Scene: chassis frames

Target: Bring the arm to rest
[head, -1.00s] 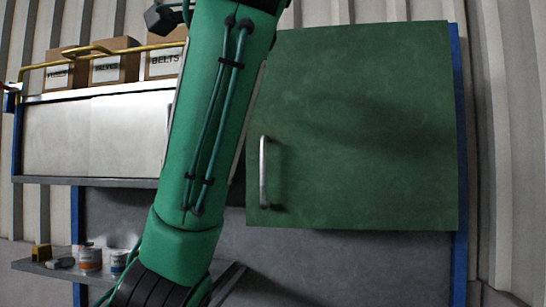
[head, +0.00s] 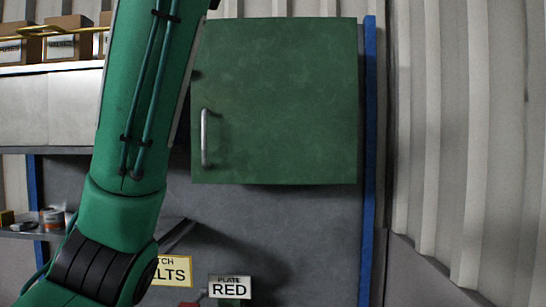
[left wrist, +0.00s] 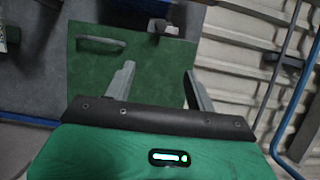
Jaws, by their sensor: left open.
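A green arm of mine crosses the left part of the head view; its gripper is outside that view. My left gripper (left wrist: 159,70) shows in the left wrist view with its two grey fingers apart and nothing between them. Beyond the fingers is the green cabinet door (left wrist: 95,70), with its handle (left wrist: 101,44) away from the fingers. In the head view the same green door (head: 280,100) looks shut, and its metal handle (head: 204,138) is upright at the left edge. My right gripper is not in view.
Cardboard boxes (head: 70,38) stand on top of a pale cabinet (head: 50,105) at the left. A low shelf (head: 30,232) holds small cans (head: 53,217). Signs reading RED (head: 230,288) and LTS (head: 172,271) are below the door. A corrugated wall (head: 450,120) is at the right.

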